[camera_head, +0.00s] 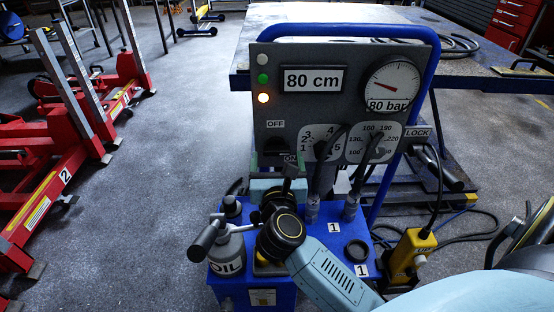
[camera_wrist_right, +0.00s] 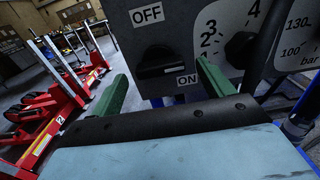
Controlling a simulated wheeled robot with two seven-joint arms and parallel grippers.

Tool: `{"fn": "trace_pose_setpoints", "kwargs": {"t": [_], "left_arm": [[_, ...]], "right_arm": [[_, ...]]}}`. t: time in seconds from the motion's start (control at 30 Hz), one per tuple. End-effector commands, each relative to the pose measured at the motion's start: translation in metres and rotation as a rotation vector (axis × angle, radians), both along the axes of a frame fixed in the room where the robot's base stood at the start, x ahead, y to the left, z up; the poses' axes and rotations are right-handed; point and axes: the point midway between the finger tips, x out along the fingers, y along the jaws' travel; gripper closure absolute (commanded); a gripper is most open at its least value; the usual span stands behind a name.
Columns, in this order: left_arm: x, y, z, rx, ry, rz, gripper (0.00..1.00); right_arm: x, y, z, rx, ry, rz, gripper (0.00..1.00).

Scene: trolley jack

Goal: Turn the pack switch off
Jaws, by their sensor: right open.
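The pack switch is a black knob (camera_wrist_right: 160,62) on the grey control panel (camera_head: 350,75), between an OFF label (camera_wrist_right: 147,14) above and an ON label (camera_wrist_right: 187,80) below. In the wrist view its grip looks like a bar lying roughly sideways; I cannot tell which label it is set to. In the head view the switch (camera_head: 276,146) is partly hidden. My right gripper (camera_head: 279,163) is open in front of the panel's lower left. Its green fingers (camera_wrist_right: 164,86) stand apart on either side below the knob, with nothing between them. My left gripper is not in view.
Two more dials, with pointers (camera_head: 325,147) and (camera_head: 372,150), sit right of the switch. A gauge (camera_head: 393,85) and lit lamps are above. An OIL can (camera_head: 228,250) stands on the blue pack (camera_head: 285,295). A blue tube frame (camera_head: 430,80) edges the panel. Red jacks (camera_head: 60,170) stand left.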

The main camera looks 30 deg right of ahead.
Motion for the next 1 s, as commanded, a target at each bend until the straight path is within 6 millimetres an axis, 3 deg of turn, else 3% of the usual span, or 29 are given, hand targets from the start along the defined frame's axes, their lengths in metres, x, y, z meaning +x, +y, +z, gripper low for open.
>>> {"fn": "trace_pose_setpoints", "kwargs": {"t": [0.4, 0.73, 1.0], "left_arm": [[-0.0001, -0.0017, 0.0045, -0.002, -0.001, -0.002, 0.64], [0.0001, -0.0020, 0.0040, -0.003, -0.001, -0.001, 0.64], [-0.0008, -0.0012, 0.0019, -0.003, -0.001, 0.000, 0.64]], "right_arm": [[0.0077, -0.0050, 0.0001, -0.001, 0.001, 0.000, 0.20], [0.0075, -0.0047, 0.0001, -0.001, 0.001, 0.000, 0.63], [0.0075, -0.0047, 0.0010, -0.014, 0.009, -0.001, 0.65]]}}
